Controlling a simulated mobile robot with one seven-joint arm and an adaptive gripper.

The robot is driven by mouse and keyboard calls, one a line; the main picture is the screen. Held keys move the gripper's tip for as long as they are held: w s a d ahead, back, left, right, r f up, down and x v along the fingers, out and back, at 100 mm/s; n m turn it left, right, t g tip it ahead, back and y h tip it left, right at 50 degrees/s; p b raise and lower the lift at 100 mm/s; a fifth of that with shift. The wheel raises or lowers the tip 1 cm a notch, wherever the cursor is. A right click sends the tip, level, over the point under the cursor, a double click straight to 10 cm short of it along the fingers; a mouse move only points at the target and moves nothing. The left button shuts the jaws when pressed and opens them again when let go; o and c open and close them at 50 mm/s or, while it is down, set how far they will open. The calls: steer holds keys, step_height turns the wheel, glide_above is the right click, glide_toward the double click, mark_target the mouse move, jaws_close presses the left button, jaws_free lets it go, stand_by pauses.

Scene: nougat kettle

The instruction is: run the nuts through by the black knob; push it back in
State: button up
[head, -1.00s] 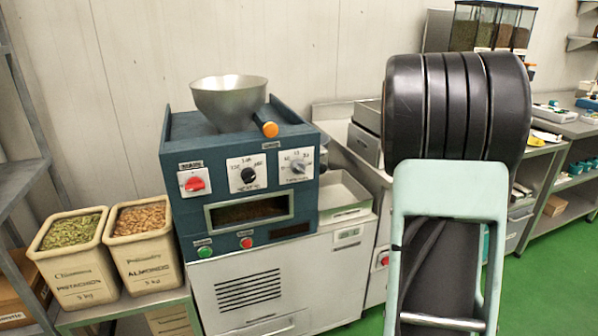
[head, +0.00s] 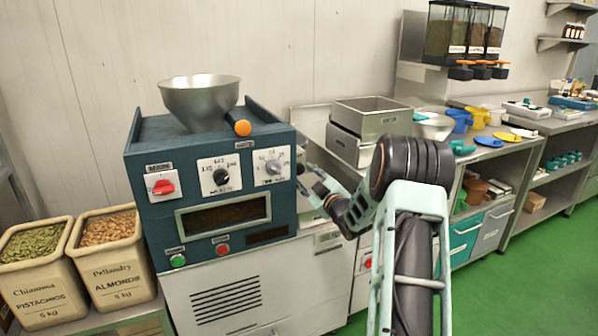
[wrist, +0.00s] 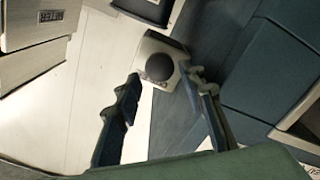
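The blue roasting machine (head: 140,200) stands on a white cabinet, with a steel hopper (head: 200,100) and an orange-ended handle (head: 242,128) on top. In the wrist view a round black knob (wrist: 159,67) sits on a pale metal block beside a dark blue surface. My gripper (wrist: 163,84) is open, its dark fingers apart with the knob ahead, between and slightly beyond the tips; contact cannot be told. In the head view my gripper (head: 312,180) is at the machine's right side. The front panel also has a black dial (head: 221,176).
Bins of pistachios (head: 40,275) and almonds (head: 115,258) stand left of the machine. Steel trays (head: 370,118) sit on the counter behind my arm. Dispensers (head: 465,35) and a bench with coloured scoops are at the right. Green floor is clear at front right.

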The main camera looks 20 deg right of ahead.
mark_target(300, 170)
steer(key=shift+w+a, duration=0.1)
steer(key=shift+w, duration=2.55)
jaws_close()
